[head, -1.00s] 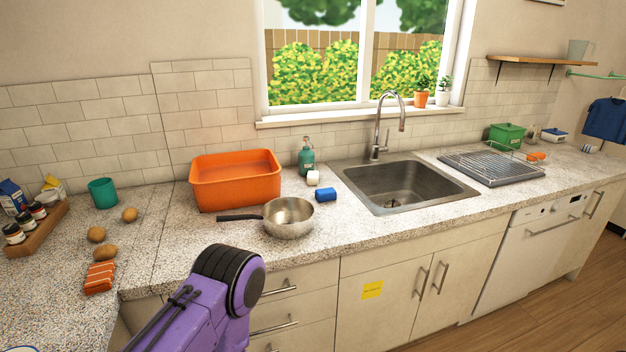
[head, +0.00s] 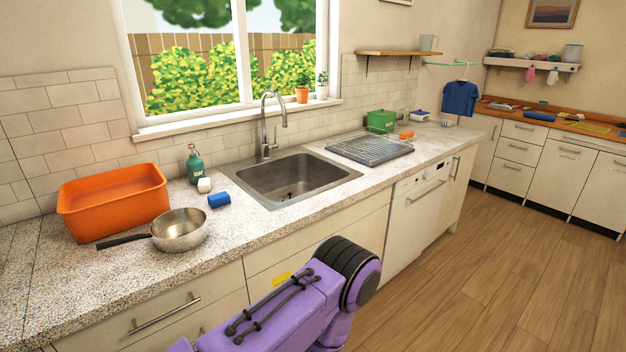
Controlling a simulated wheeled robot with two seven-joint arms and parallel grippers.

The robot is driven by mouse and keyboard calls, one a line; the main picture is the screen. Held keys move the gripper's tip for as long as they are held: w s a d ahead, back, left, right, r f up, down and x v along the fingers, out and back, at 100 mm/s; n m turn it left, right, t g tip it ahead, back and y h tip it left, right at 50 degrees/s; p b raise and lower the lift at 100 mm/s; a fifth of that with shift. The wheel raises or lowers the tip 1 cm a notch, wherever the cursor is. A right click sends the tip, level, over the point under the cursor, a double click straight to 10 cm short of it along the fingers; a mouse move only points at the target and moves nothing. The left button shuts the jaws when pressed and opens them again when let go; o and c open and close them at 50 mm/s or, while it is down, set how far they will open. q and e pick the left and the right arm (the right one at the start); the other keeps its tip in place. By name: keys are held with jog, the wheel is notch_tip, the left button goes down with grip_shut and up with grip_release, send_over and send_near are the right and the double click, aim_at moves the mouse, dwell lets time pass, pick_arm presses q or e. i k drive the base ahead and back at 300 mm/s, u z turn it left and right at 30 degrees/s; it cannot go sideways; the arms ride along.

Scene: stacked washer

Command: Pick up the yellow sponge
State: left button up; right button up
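I cannot make out a yellow sponge for certain in the head view. A flat yellow item (head: 592,127) lies on the wooden counter at the far right, too small to identify. A blue block (head: 219,200), perhaps a sponge, lies on the speckled counter left of the sink, beside a small white item (head: 204,185). A purple link of my arm crosses the bottom middle in front of the cabinets. Neither gripper is in view.
The steel sink (head: 290,180) is in the middle. An orange basin (head: 113,202), a pan (head: 180,230) and a soap bottle (head: 195,165) stand left of it. A drying rack (head: 369,150) is on the right. The wooden floor (head: 480,260) is clear.

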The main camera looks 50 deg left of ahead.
aim_at(205, 185)
jog(key=z, duration=0.9)
jog(key=i, duration=0.6)
jog(key=u, duration=2.7)
